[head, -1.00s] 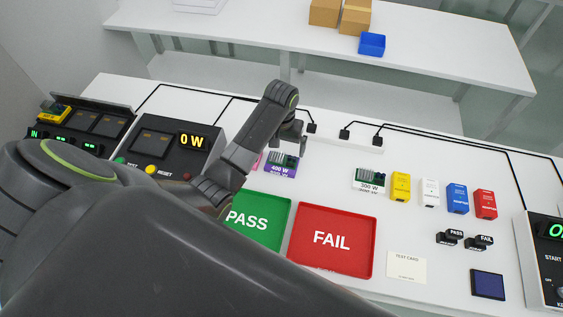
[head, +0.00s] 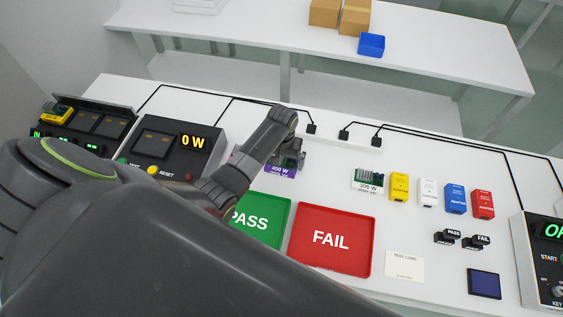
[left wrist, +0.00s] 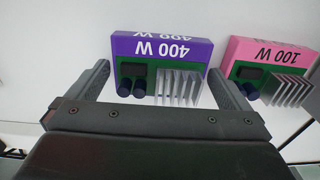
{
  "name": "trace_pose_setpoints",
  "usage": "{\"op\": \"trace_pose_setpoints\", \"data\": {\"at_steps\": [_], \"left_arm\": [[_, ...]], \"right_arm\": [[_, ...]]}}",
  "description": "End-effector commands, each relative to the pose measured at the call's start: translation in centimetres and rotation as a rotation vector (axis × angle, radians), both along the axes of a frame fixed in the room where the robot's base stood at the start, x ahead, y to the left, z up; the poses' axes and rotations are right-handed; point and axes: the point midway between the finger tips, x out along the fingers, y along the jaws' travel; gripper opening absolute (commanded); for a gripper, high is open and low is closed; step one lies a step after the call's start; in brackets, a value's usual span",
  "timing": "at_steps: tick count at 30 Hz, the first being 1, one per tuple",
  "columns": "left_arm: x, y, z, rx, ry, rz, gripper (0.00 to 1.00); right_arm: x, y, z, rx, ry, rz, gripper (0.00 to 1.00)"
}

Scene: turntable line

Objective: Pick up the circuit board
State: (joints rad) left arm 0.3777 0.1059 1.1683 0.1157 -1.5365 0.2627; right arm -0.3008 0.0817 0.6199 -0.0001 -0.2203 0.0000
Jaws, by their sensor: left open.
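A circuit board with a purple 400 W label (head: 279,171) lies on the white table; the left wrist view shows its green board, silver heatsink and dark capacitors (left wrist: 160,48). My left gripper (head: 288,163) is open just above it, partly covering it in the head view. In the left wrist view the fingers (left wrist: 158,76) stand to either side of the board's near part, and nothing is gripped. A pink 100 W board (left wrist: 272,62) sits to its right there. A 300 W board (head: 368,180) stands farther right in the head view. My right gripper is out of view.
The green PASS tray (head: 262,240) and red FAIL tray (head: 331,266) lie in front. Yellow, white, blue and red adaptors (head: 455,198) stand to the right. The 0 W tester (head: 160,147) is left. Black cables and a socket strip (head: 355,141) run behind the boards.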

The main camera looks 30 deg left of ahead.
Motion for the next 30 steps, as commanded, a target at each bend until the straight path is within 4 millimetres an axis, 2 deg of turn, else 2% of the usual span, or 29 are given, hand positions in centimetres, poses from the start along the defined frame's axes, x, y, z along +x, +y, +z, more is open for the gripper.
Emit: {"op": "trace_pose_setpoints", "data": {"at_steps": [2, 10, 20, 23, 30], "left_arm": [[0.0, 0.0, 0.0, 0.0, 0.0, 0.0, 0.97], [0.0, 0.0, 0.0, 0.0, 0.0, 0.0, 0.62], [0.1, 0.0, 0.7, 0.0, -0.004, 0.0, 0.62], [0.2, 0.0, 1.8, 0.0, -0.005, -0.001, 0.62], [0.2, 0.1, 5.9, 0.001, -0.007, -0.001, 0.62]], "right_arm": [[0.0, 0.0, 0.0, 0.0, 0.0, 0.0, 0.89], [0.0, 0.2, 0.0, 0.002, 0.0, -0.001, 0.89], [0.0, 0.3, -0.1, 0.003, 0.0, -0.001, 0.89], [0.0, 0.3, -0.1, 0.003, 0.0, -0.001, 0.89], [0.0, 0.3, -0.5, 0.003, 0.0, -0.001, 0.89]]}}
